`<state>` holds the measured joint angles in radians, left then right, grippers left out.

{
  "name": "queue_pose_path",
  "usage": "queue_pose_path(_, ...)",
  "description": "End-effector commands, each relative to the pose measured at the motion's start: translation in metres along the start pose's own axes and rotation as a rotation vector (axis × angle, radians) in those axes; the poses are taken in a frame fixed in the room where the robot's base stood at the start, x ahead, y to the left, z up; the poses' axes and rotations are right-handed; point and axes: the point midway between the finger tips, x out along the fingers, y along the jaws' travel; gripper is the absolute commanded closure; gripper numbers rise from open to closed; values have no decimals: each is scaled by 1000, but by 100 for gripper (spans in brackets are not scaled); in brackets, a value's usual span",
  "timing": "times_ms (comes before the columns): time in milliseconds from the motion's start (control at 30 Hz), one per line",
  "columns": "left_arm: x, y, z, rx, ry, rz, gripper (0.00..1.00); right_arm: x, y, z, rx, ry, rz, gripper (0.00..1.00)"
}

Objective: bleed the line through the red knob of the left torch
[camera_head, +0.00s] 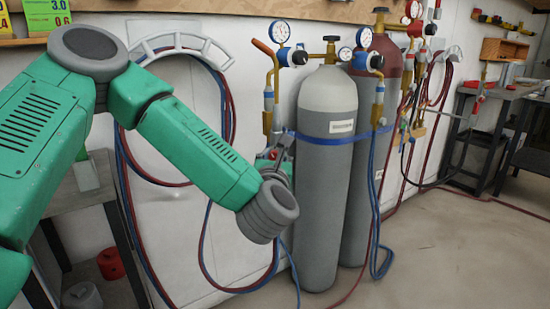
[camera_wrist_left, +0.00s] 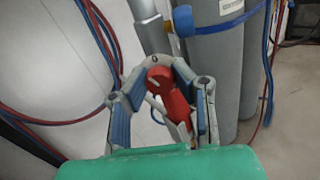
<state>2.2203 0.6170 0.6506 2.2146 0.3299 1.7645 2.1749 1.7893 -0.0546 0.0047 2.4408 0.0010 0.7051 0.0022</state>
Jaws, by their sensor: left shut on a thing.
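The red knob (camera_wrist_left: 160,76) shows in the left wrist view, between the finger ends of my left gripper (camera_wrist_left: 161,66). A red body (camera_wrist_left: 178,105) lies just below it, and I cannot tell how the two join. My left gripper is shut on the knob. In the head view the left gripper (camera_head: 276,157) is beside the tall grey cylinder, below the gauges, and the wrist partly hides it. The left torch is mostly hidden by the fingers; a grey tube (camera_wrist_left: 152,32) rises behind them. My right gripper is in neither view.
A grey cylinder (camera_head: 326,200) and a maroon-topped one (camera_head: 383,60) stand just right of the gripper, under a blue strap (camera_head: 330,139). Red and blue hoses (camera_head: 205,255) loop along the wall. A workbench (camera_head: 500,95) stands far right. The floor at right is mostly clear.

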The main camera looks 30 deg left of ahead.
Motion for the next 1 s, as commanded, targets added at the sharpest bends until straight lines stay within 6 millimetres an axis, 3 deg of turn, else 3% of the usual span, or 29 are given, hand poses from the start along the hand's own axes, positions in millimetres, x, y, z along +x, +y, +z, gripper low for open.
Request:
queue_pose_path(600, 0, -1, 0, 425, -38, -1, 100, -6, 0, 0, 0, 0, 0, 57)
queue_pose_path(1000, 0, -2, -1, 527, -46, -1, 100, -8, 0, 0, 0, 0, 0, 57)
